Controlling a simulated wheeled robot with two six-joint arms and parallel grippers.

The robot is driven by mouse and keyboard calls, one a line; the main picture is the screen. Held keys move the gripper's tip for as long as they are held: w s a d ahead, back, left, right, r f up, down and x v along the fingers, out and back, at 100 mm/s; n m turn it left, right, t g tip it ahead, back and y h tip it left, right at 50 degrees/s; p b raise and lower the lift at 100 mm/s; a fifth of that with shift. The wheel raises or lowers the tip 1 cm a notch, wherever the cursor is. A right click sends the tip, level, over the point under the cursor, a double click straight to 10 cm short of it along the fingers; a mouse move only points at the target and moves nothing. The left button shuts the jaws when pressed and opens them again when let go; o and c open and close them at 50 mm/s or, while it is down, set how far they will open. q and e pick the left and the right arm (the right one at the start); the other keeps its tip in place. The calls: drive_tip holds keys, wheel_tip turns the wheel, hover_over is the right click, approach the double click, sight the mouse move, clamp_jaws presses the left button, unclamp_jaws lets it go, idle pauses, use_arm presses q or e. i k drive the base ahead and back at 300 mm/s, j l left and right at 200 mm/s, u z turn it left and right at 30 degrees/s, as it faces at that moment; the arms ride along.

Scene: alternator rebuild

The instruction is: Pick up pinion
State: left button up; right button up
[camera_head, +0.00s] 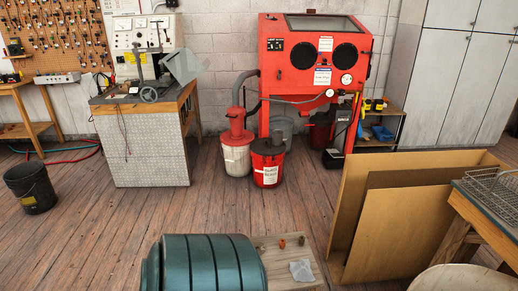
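I cannot make out a pinion for sure in the head view. Two small items, an orange-brown one (282,243) and a darker one (302,241), sit on a pale wooden top (272,257) at the bottom centre. They are too small to identify. A crumpled whitish piece (301,270) lies on the same top, nearer to me. Neither my left nor my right gripper is in view.
A teal ribbed cylinder (213,265) stands left of the wooden top. Cardboard sheets (385,228) lean at the right, beside a bench with a wire basket (495,188). A red blasting cabinet (315,75), test bench (150,150) and black bucket (31,187) stand farther back. Floor between is open.

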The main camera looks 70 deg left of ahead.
sight(283, 242)
drive_tip(key=u, duration=2)
